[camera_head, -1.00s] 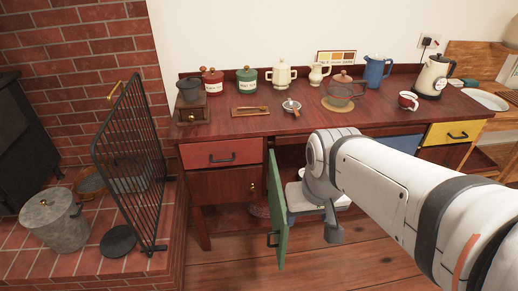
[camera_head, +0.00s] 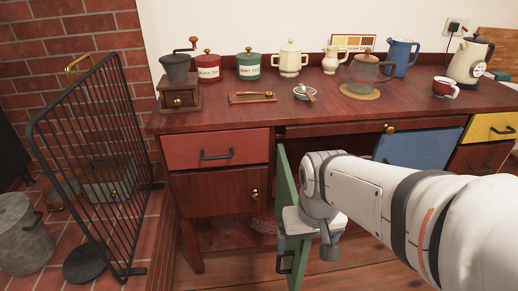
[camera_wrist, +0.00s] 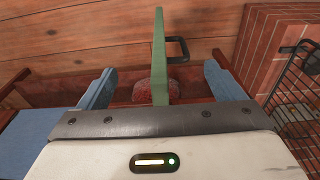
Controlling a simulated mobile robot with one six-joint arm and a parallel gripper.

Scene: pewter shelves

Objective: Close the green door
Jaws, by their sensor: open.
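The green door (camera_head: 286,185) stands open below the desk top and juts toward me, with its dark handle (camera_head: 284,262) on its left face. In the wrist view the green door (camera_wrist: 159,55) shows edge-on, with the handle (camera_wrist: 178,49) on its right side. My gripper (camera_wrist: 158,72) is open, with one finger on each side of the door and a visible gap to each. In the head view my wrist hides part of the door and the opening behind it.
A red drawer (camera_head: 216,149) and a wooden door (camera_head: 220,194) are left of the green door. A blue door (camera_head: 415,147) and a yellow drawer (camera_head: 490,128) are to the right. A black fire screen (camera_head: 90,160) stands at the left. Pots and jugs cover the desk top (camera_head: 240,116).

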